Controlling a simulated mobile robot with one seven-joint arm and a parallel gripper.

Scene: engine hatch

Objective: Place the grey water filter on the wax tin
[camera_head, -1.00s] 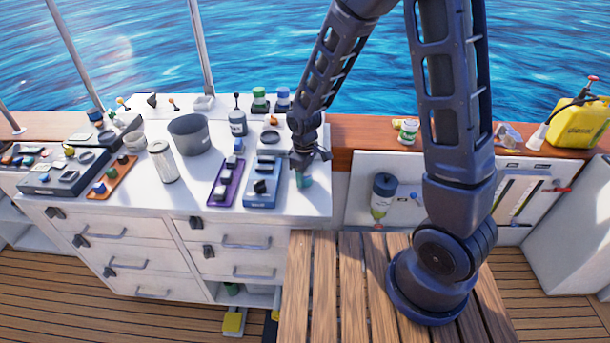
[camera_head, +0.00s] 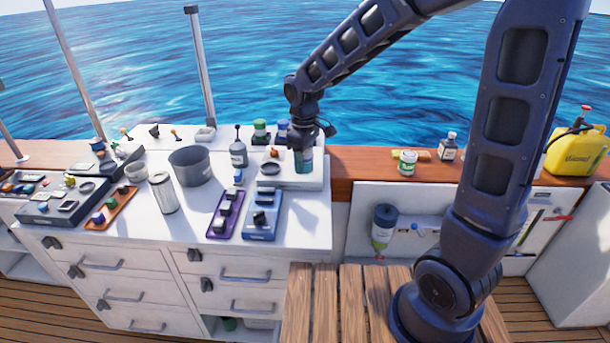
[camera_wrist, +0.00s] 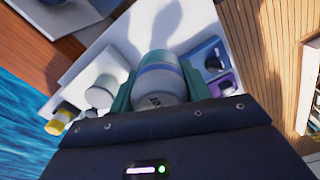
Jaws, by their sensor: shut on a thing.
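My gripper (camera_head: 303,165) is above the right end of the white counter, near its back. Its teal fingers are shut on a grey cylinder with a blue band (camera_wrist: 158,82), which I take to be the grey water filter. In the head view the fingers and wrist mostly hide it. It appears clear of the counter. A low, dark-rimmed round thing (camera_head: 270,168) lies just left of my gripper and may be the wax tin; its label cannot be read.
A blue tray (camera_head: 262,227) and a purple tray (camera_head: 224,222) lie at the counter's front. A grey pot (camera_head: 188,167) and a pale canister (camera_head: 163,194) stand further left. The counter's front right corner is clear.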

